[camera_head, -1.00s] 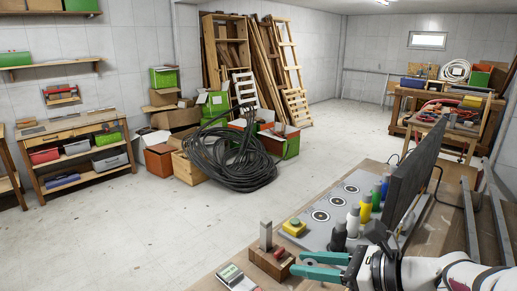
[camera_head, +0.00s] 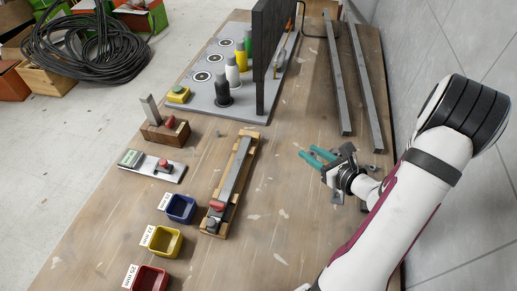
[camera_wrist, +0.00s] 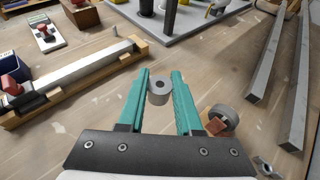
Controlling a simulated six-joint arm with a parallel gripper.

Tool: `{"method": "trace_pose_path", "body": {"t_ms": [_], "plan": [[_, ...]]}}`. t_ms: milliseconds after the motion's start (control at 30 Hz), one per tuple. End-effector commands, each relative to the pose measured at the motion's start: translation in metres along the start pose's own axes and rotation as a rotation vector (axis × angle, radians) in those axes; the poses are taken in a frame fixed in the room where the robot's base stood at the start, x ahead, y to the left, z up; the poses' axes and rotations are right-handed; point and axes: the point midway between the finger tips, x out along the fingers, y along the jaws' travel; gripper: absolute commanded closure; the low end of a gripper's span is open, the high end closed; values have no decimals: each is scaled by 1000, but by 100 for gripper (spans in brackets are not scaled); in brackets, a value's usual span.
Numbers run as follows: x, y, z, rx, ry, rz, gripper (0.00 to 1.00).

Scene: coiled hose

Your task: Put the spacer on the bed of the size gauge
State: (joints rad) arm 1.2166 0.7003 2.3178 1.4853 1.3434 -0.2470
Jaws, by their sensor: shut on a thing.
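My gripper (camera_head: 312,157) has teal fingers and is above the right part of the bench. In the wrist view its fingertips (camera_wrist: 160,84) are shut on the spacer (camera_wrist: 159,93), a short grey cylinder with a central hole. The spacer is hard to make out in the head view. What looks like the size gauge (camera_head: 236,173) is a long grey metal bar on a wooden base, with a red part near its front end. It is left of my gripper and apart from it. It also shows at the left of the wrist view (camera_wrist: 75,76).
A grey ring-like piece (camera_wrist: 224,118) lies right of the fingers. Blue (camera_head: 181,208), yellow (camera_head: 161,241) and red (camera_head: 150,280) bins line the left front. A readout device (camera_head: 152,165), a wooden block (camera_head: 165,131), a grey board (camera_head: 212,98) and two steel bars (camera_head: 338,85) flank clear wood.

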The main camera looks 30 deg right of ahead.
Motion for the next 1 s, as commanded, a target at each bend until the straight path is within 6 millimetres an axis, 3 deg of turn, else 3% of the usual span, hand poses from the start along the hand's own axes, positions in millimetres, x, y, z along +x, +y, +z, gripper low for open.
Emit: {"method": "trace_pose_path", "body": {"t_ms": [67,300,400,500,700,1000], "plan": [[10,4,-7,8,0,-8,100],[84,44,-24,3,2,-3,100],[105,54,-28,1,1,-5,100],[116,58,-33,3,0,-9,100],[130,59,-65,4,0,-10,100],[132,59,-68,2,-2,-10,100]]}}
